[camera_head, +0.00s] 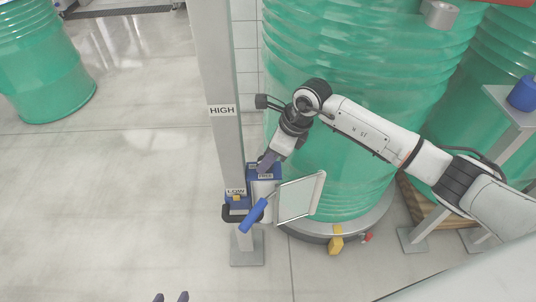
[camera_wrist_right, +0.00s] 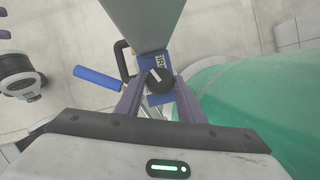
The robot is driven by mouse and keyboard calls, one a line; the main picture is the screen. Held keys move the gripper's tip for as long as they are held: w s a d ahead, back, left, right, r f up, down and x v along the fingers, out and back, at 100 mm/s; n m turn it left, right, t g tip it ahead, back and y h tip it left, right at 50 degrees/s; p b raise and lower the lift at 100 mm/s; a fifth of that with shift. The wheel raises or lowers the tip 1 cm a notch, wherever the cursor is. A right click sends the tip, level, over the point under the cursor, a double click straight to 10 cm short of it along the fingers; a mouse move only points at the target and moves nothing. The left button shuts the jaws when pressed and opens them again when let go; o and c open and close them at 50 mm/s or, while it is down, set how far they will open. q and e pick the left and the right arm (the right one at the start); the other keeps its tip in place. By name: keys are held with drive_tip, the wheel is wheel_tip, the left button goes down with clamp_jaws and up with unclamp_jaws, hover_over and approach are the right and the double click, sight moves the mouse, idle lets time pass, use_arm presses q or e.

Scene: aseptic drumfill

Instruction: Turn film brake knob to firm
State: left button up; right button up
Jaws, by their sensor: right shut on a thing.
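The film brake knob (camera_wrist_right: 160,81) is a black dial with a white pointer line, on a small blue box (camera_wrist_right: 167,61) on a grey post. In the right wrist view it sits between the fingers of my right gripper (camera_wrist_right: 159,98), which is shut on it. The pointer tilts toward the upper left. In the head view my right gripper (camera_head: 265,163) reaches down to the blue box (camera_head: 265,172) and hides the knob. The printed label beside the knob is too small to read surely.
The grey post (camera_head: 220,85) carries HIGH and LOW labels. A blue-handled lever (camera_head: 254,215), a black handle and a pale framed panel (camera_head: 297,198) stand close to the box. Green drums (camera_head: 350,60) stand behind.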

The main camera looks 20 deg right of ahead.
drive_tip(key=shift+s+r+m+p, duration=0.15)
drive_tip(key=shift+m+p, duration=0.3)
drive_tip(key=shift+m, duration=0.25)
drive_tip(key=shift+a+m+t+h+p, duration=0.1)
drive_tip(key=shift+m+t+h+p, duration=0.45)
drive_tip(key=shift+m, duration=0.65)
use_arm(q)
drive_tip(key=shift+w+a+r, duration=0.15)
drive_tip(key=shift+a+r, duration=0.05)
drive_tip(key=shift+r, duration=0.4)
use_arm(e)
drive_tip(key=shift+m, duration=0.3)
use_arm(q)
drive_tip(key=shift+a+f, duration=0.1)
use_arm(e)
drive_tip(key=o, duration=1)
